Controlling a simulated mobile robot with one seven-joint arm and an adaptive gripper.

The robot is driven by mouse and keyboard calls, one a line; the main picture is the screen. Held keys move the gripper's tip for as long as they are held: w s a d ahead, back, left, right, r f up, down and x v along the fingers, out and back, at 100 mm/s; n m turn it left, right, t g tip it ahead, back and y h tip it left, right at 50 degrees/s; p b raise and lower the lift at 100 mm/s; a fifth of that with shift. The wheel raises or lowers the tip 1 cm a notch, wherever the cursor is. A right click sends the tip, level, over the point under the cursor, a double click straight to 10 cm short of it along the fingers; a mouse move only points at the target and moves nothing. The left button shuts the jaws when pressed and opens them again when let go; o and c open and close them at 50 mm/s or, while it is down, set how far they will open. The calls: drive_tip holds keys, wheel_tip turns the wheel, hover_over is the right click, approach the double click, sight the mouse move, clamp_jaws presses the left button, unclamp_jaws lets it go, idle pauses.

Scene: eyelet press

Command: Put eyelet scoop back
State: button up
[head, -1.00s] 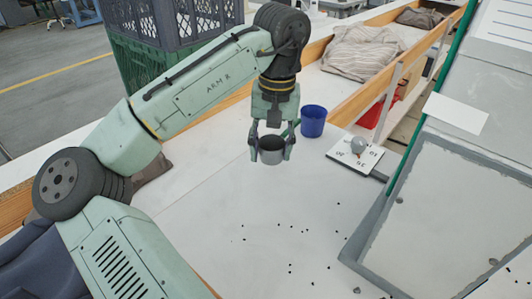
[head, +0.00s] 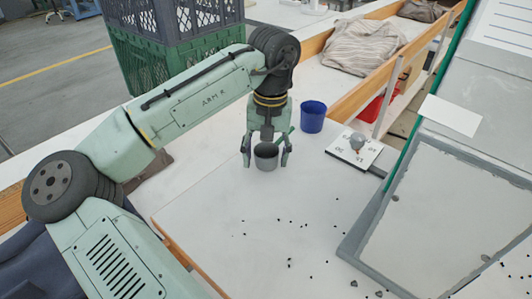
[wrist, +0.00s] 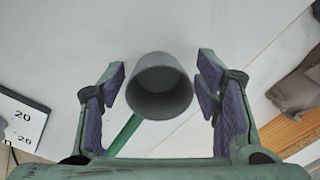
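The eyelet scoop (head: 265,155) is a grey cup with a green handle. It stands upright and appears to rest on the white table, left of the blue cup. In the wrist view the scoop (wrist: 160,88) sits between my fingers, its green handle running down and left toward the palm. My gripper (head: 266,162) is open around the scoop, pointing down. In the wrist view a gap shows between the cup and each purple finger pad. The cup's inside looks empty. Its underside is hidden.
A blue cup (head: 312,118) stands just right of my gripper. A numbered plate with a grey knob (head: 356,146) lies farther right, beside a grey-rimmed tray (head: 360,232). Small dark bits are scattered across the table front. A green and grey crate (head: 178,45) stands behind my arm.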

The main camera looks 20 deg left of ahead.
drive_tip(key=shift+o, duration=0.6)
drive_tip(key=shift+r, duration=0.15)
wheel_tip(320, 180, up, 12)
drive_tip(key=shift+w+d+b, duration=0.15)
drive_tip(key=shift+d+b, duration=0.15)
